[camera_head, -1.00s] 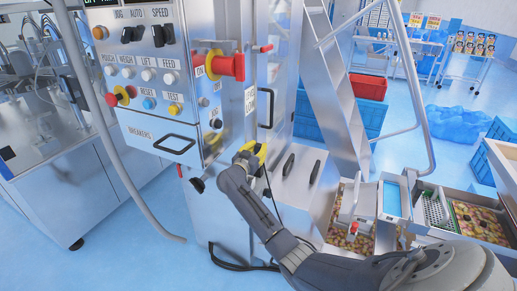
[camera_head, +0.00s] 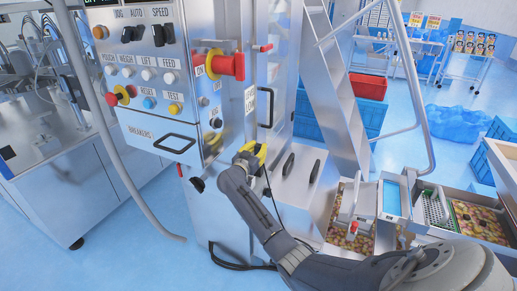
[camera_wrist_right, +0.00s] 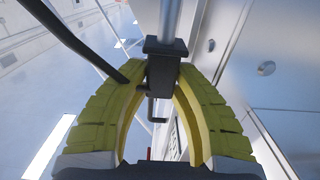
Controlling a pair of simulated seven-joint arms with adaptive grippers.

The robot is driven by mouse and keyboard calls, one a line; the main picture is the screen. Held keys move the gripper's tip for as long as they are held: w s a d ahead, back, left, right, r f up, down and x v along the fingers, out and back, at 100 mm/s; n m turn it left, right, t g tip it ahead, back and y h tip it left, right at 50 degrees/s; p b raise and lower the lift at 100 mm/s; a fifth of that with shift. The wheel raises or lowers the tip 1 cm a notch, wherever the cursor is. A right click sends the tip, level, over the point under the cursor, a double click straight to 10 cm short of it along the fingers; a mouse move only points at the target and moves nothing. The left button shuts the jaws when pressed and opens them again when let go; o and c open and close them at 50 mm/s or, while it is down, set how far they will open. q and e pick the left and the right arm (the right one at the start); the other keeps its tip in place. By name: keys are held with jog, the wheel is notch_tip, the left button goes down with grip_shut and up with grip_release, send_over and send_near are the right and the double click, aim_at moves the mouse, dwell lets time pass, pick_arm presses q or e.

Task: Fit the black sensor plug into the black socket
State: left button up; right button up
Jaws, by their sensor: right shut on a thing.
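My right gripper (camera_head: 252,156) has yellow fingers and is at the lower right side of the steel control cabinet. In the right wrist view its fingertips (camera_wrist_right: 164,76) are closed on a black block, which I take to be the black sensor plug (camera_wrist_right: 165,48). A grey rod runs up from the block. A dark cable (camera_wrist_right: 75,45) crosses to the left finger. A thin bent dark piece (camera_wrist_right: 157,112) shows between the fingers. I cannot make out the black socket for certain, nor whether the plug touches it. My left gripper is out of view.
The cabinet front (camera_head: 150,100) carries knobs, buttons and a red rotary switch (camera_head: 226,66) above my gripper. A steel box with black handles (camera_head: 288,167) stands close to its right. A grey hose (camera_head: 118,150) hangs at left. Trays of snacks lie at lower right.

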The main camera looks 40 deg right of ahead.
jog(key=shift+f, duration=0.5)
jog(key=shift+w+r, duration=0.1)
jog(key=shift+r, duration=0.25)
dwell(0.4)
jog(key=shift+d+r, duration=0.45)
jog(key=shift+r, duration=0.15)
dwell(3.2)
jog(key=shift+s+d+f, duration=0.1)
jog(key=shift+s+f, duration=0.05)
jog(key=shift+s, duration=0.1)
dwell(1.4)
jog(key=shift+f, duration=0.15)
jog(key=r, duration=0.6)
jog(key=shift+w+a, duration=0.15)
jog(key=shift+a, duration=0.25)
jog(key=shift+a+f, duration=0.1)
jog(key=shift+a, duration=0.05)
